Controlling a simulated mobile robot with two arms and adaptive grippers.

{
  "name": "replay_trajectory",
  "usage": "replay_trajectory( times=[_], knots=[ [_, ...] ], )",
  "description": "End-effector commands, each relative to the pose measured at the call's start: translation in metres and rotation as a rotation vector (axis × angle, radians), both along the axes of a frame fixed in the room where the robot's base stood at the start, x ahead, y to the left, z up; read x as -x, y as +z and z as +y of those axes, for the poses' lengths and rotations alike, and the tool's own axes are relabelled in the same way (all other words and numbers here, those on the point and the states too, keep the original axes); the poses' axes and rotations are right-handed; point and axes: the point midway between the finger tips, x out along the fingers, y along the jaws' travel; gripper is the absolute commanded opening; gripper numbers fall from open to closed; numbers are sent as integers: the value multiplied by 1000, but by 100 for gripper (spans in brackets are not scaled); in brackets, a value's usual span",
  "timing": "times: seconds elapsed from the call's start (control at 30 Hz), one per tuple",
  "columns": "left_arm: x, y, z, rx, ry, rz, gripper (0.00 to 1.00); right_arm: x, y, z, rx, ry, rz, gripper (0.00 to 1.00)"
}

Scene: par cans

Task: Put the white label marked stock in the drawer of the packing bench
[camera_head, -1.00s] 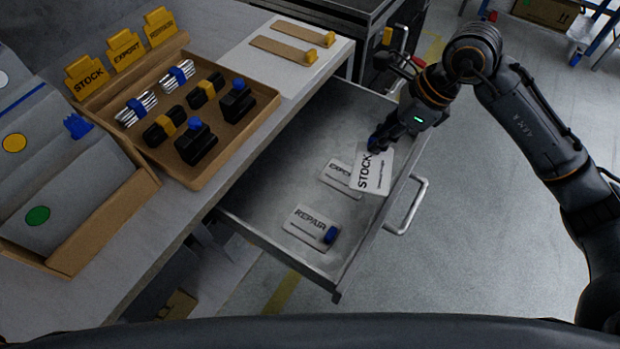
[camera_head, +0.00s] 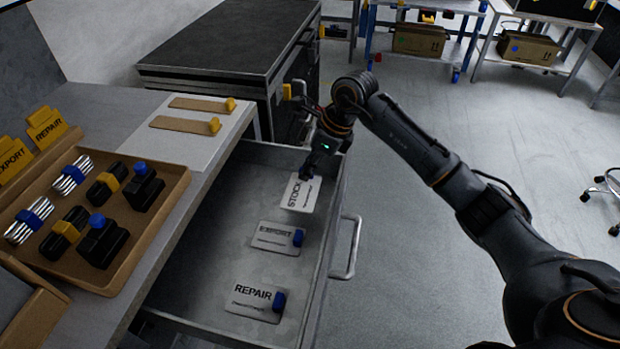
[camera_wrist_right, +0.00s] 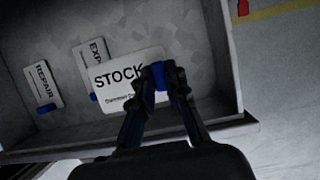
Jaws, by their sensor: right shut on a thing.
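The white label marked STOCK (camera_head: 299,194) is at the far end of the open drawer (camera_head: 190,270) of the packing bench, over its floor. My right gripper (camera_head: 307,172) is shut on the label's blue tab. In the right wrist view, the fingertips (camera_wrist_right: 160,75) close on that tab and the STOCK label (camera_wrist_right: 118,82) overlaps part of the EXPORT label. I cannot tell whether the label touches the drawer floor. My left gripper is not in view.
The EXPORT label (camera_head: 273,237) and the REPAIR label (camera_head: 252,300) lie in the drawer, each with a blue tab. A brown tray (camera_head: 165,205) of tools and clips stands on the bench at left. The drawer's front handle (camera_head: 352,248) sticks out over clear floor.

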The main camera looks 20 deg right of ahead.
Motion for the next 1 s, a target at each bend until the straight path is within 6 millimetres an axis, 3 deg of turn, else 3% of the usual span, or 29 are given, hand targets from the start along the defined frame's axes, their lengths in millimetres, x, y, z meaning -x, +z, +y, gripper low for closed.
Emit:
replay_trajectory(
  times=[0.1, 0.2, 0.37, 0.6, 0.97, 1.0],
  knots=[
    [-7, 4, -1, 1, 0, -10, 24, -12, -19, -8, -1, -2, 2, 0],
    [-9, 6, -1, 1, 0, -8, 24, -19, -25, -11, -3, -1, -1, 0],
    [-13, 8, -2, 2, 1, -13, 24, -24, -34, -15, -1, -1, 0, 0],
    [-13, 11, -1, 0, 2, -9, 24, -24, -65, -15, -2, 0, 1, 0],
    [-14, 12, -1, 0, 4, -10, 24, -25, -67, -16, 0, 1, -2, 0],
    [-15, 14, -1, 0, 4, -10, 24, -25, -66, -16, 0, 0, -1, 20]
  ],
)
